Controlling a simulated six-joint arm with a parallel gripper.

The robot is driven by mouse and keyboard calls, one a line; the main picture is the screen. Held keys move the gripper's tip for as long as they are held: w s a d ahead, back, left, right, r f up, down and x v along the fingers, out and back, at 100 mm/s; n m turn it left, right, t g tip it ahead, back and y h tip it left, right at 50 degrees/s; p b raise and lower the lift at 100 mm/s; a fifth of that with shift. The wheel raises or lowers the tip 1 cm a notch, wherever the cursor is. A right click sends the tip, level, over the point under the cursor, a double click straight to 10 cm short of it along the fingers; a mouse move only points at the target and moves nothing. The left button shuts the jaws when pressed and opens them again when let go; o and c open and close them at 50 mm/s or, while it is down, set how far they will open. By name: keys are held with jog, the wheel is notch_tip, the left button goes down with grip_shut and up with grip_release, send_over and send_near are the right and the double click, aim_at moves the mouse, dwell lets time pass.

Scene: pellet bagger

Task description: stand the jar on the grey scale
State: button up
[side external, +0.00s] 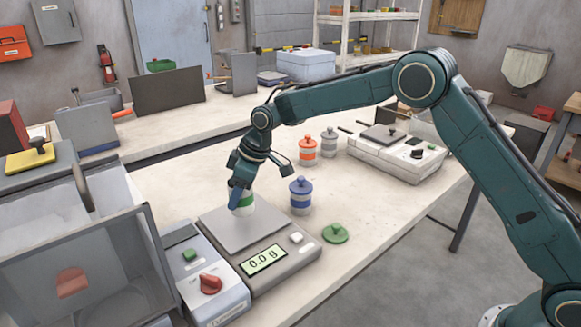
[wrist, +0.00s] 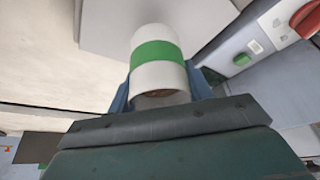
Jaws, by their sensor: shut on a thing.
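The jar (side external: 243,204) is white with a green band and is held in my gripper (side external: 240,192), which is shut on it. In the wrist view the jar (wrist: 157,52) sits between the two blue fingers, and its near end looks open. The grey scale (side external: 237,230) has a flat square plate and a display reading 0.0 g. The jar is at the plate's back edge in the side view. I cannot tell how high its base is above the plate. My fingers hide part of the jar.
A blue-lidded jar (side external: 300,195) stands right of the scale, and a green lid (side external: 335,233) lies by its right corner. An orange jar (side external: 307,150) and a grey jar (side external: 329,142) stand behind. A machine with a red knob (side external: 210,284) adjoins the scale's left side.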

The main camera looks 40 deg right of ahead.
jog(key=shift+f, duration=1.2)
jog(key=shift+f, duration=0.15)
jog(key=o, duration=1.3)
jog(key=shift+c, duration=0.2)
jog(key=v, duration=1.2)
